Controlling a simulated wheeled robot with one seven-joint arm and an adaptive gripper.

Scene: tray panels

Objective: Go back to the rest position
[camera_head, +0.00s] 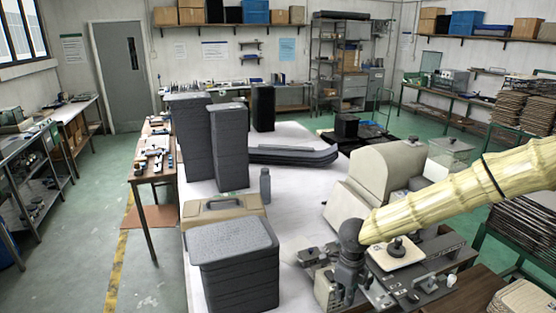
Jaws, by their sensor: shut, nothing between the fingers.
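My arm comes in from the right in a pale ribbed sleeve and ends in a dark wrist. My gripper (347,290) points down at the lower middle right, over the near right part of the white table (292,222). It is shut and I see nothing held in it. Its fingertips are small and hard to separate from the dark equipment around them. A near stack of dark grey tray panels (235,280) stands to its left, apart from it. Two tall dark stacks (230,150) (188,140) stand farther back, with another dark stack (263,108) behind them.
Low curved dark trays (292,156) lie mid-table. A grey bottle (265,186) and a tan case (222,207) stand near the front stack. A beige machine (377,180) and dark equipment (425,272) crowd my gripper's right. Bare white tabletop lies between the bottle and the beige machine.

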